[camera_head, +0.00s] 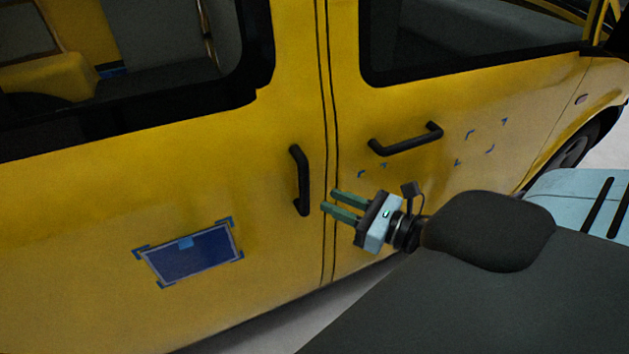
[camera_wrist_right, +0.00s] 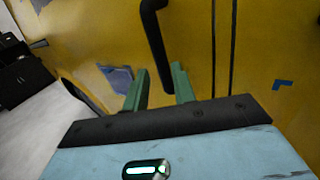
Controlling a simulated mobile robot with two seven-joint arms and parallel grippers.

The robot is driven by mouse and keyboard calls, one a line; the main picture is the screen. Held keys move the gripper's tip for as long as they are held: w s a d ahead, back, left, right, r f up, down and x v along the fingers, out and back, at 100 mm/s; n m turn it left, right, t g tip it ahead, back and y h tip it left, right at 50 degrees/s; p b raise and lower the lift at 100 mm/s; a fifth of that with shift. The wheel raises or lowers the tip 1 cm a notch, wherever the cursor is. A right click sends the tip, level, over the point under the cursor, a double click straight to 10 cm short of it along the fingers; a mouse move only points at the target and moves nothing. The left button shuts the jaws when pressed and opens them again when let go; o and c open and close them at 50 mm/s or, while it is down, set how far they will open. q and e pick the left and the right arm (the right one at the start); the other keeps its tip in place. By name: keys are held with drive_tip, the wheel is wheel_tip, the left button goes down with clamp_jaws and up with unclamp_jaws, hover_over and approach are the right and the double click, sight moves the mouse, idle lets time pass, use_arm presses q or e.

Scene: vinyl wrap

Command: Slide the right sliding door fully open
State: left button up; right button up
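The sliding door (camera_head: 75,215) is the yellow panel on the left in the head view and looks shut, with a dark seam at its right edge. Its black vertical bar handle (camera_head: 302,180) stands near that seam. My right gripper (camera_head: 328,201) is open and empty, its green fingers pointing at the handle's lower part, with a small gap in the head view. In the right wrist view the handle (camera_wrist_right: 154,42) runs down between the open fingers (camera_wrist_right: 161,70) in the picture; I cannot tell whether they touch it. My left gripper is not in view.
The front door has a black horizontal handle (camera_head: 405,140) to the right of the seam. A blue taped rectangle (camera_head: 195,252) is on the sliding door. Small blue tape marks (camera_head: 490,149) dot the front door. Dark objects (camera_wrist_right: 22,72) stand on the floor in the right wrist view.

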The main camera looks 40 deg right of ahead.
sight(304, 188)
drive_tip(key=shift+p+x, duration=0.4)
drive_tip(key=shift+x, duration=3.6)
clamp_jaws()
